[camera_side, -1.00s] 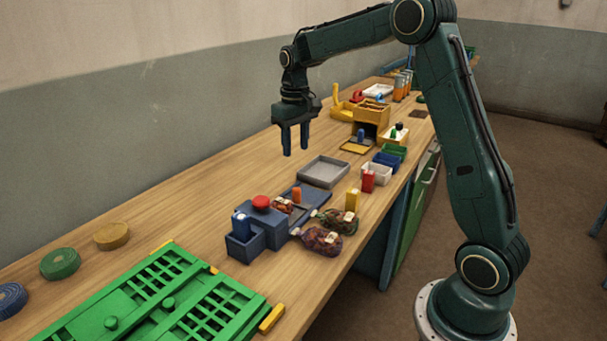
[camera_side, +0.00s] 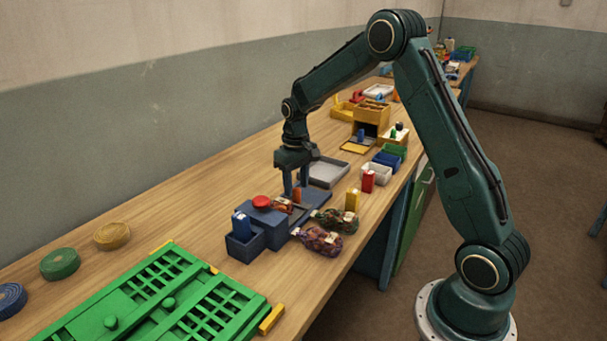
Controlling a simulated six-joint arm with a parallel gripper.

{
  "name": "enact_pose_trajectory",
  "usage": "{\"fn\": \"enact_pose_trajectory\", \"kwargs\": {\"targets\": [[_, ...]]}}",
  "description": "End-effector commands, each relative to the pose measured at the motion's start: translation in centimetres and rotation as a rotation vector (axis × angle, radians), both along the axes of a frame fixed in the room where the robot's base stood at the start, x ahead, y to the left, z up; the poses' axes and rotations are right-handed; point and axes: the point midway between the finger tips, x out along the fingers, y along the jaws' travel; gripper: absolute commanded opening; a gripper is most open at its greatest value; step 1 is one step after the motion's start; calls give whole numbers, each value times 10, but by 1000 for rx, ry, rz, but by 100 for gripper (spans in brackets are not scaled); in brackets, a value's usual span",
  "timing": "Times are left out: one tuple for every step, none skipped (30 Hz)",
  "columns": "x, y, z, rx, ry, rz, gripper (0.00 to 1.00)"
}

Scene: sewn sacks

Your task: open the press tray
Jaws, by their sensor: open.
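A blue press (camera_side: 268,232) with a red round button (camera_side: 262,201) on top stands on the bench. A flat blue tray part (camera_side: 318,203) extends from it to the back right, with an upright orange knob (camera_side: 297,195) on it. My gripper (camera_side: 295,190) points down over this flat part, its fingers open and apart. The fingers are at the orange knob, one to its left and one behind it in the picture; I cannot tell whether they touch it. A small patterned sack (camera_side: 283,205) lies by the press, partly hidden.
Two dark patterned sacks (camera_side: 320,240) lie in front of the press. A grey tray (camera_side: 328,172) is just behind my gripper. A green grid panel (camera_side: 160,305) fills the near left.

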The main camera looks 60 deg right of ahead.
Motion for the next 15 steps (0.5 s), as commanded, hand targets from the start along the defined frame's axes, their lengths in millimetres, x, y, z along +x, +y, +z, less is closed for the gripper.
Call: {"fn": "enact_pose_trajectory", "kwargs": {"targets": [[0, 0, -6, 0, 2, 0, 43], [0, 0, -9, 0, 1, 0, 43], [0, 0, -12, 0, 1, 0, 43], [0, 0, -14, 0, 1, 0, 43], [0, 0, -16, 0, 1, 0, 43], [0, 0, -19, 0, 0, 0, 43], [0, 0, -20, 0, 0, 0, 43], [0, 0, -21, 0, -1, 0, 43], [0, 0, -22, 0, -1, 0, 43], [0, 0, -22, 0, -1, 0, 43], [0, 0, -22, 0, -1, 0, 43], [0, 0, -23, 0, -1, 0, 43], [0, 0, -23, 0, -1, 0, 43], [0, 0, -23, 0, -1, 0, 43], [0, 0, -23, 0, -1, 0, 43]]}}
